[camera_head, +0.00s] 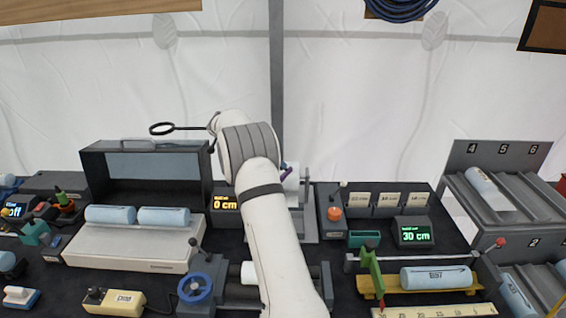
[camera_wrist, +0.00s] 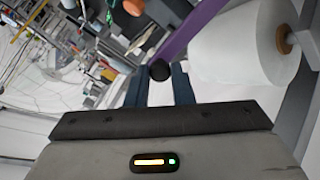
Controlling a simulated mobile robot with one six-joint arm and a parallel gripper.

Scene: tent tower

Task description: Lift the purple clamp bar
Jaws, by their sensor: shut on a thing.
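The purple clamp bar (camera_wrist: 196,28) runs diagonally in the wrist view, beside a large white roll (camera_wrist: 235,50). A round black knob (camera_wrist: 160,70) is at the bar's lower end. My gripper (camera_wrist: 160,80) has its two blue-grey fingers on either side of this knob and is shut on it. My arm hides the gripper and most of the bar there.
A display reading 0 cm (camera_head: 226,203) stands left of my arm, and one reading 30 cm (camera_head: 415,233) to the right. A blue handwheel (camera_head: 195,289) is at the front. Light blue rolls lie on the white machine (camera_head: 125,248) and on the yellow cradle (camera_head: 398,294). A grey rack (camera_head: 500,150) stands far right.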

